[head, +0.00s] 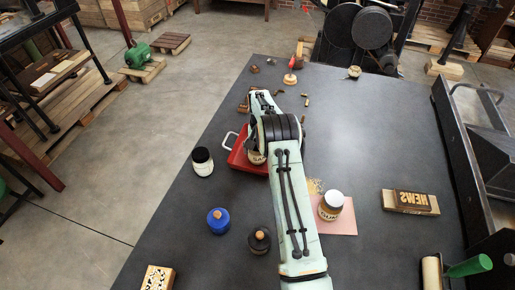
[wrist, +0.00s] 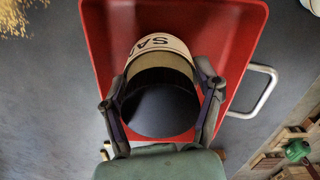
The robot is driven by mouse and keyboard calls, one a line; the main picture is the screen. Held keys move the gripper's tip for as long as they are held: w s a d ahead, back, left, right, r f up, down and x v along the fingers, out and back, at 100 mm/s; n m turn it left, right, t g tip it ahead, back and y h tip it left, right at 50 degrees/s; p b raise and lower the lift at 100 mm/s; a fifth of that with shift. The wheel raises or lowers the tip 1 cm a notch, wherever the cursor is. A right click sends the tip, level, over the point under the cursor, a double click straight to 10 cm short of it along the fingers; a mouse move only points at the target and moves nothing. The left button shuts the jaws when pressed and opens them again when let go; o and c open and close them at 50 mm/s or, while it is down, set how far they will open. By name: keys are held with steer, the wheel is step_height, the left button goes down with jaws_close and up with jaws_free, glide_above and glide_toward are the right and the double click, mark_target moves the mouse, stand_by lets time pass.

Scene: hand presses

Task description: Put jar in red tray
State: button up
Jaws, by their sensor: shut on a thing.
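The red tray (head: 240,160) with a pale wire handle lies on the dark table, partly hidden behind my arm; its red floor and walls also fill much of the wrist view (wrist: 238,28). A jar (wrist: 160,92) with a dark end and a cream label with dark letters is between my two fingers. My gripper (wrist: 160,98) is shut on this jar, with one finger on each side. The jar is over the tray's inside; I cannot tell whether it touches the floor. In the head view only a bit of the jar (head: 257,157) shows beneath my gripper.
Another labelled jar (head: 331,206) stands on a pink sheet (head: 342,222) right of my arm. A lettered wood block (head: 410,202) lies right. Small brass pieces lie behind the tray.

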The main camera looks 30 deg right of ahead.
steer(key=o, duration=1.2)
steer(key=shift+f, duration=0.1)
steer(key=shift+o, duration=0.2)
step_height(320, 180, up, 12)
steer(key=shift+r, duration=0.25)
steer(key=s+a+r+n, duration=0.3)
steer(key=s+a+r, duration=0.8)
steer(key=s+r, duration=0.1)
steer(key=s+a+f+n, duration=0.1)
steer(key=s+a, duration=0.3)
steer(key=s, duration=0.8)
steer(key=s+a+f+n, duration=0.2)
steer(key=s+a, duration=0.2)
steer(key=s, duration=0.8)
steer(key=shift+s+a+n+y, duration=0.2)
steer(key=shift+a+n+y, duration=0.1)
steer(key=shift+a+y, duration=0.1)
